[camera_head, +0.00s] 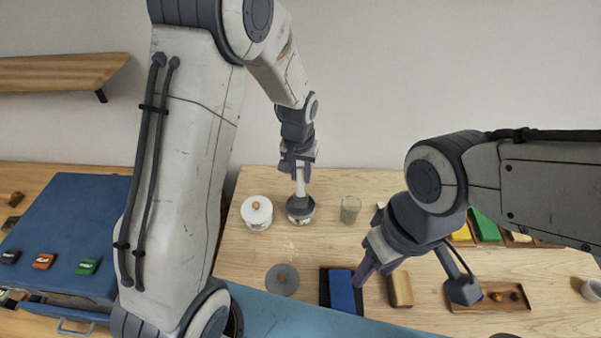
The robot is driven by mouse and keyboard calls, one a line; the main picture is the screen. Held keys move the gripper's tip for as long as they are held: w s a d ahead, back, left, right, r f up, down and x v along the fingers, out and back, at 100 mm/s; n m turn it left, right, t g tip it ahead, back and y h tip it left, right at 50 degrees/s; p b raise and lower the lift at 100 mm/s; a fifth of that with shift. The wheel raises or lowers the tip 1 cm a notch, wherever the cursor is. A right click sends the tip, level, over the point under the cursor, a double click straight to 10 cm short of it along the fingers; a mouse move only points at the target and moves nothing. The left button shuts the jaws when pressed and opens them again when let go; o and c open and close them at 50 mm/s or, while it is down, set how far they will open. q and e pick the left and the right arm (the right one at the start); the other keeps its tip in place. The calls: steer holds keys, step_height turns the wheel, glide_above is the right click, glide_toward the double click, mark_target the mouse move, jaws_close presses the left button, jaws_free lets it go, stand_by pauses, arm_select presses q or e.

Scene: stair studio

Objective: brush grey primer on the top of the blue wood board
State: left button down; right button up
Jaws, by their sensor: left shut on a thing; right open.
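The blue wood board (342,290) lies on a dark tray or mat (325,284) at the front middle of the table. My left gripper (300,171) is shut on the pale handle of a brush (300,186). The brush stands upright with its lower end at the mouth of an open pot (300,217); its bristles are hidden. The pot's contents look dark grey. My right gripper (372,272) is open, just right of the blue board, with its fingers pointing down and left. I cannot tell if it touches the board. I see no clear primer on the board's visible top.
A lidded white pot (256,216) and a glass (350,209) flank the open pot. A grey lid (282,280) lies left of the board, a wooden block (400,289) right. A blue case (70,225) stands left; a small wooden tray (478,303) lies right.

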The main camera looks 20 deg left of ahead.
arm_select(q)
steer(key=shift+r+p, duration=2.7)
steer(key=shift+r, duration=0.8)
steer(key=shift+f, duration=0.1)
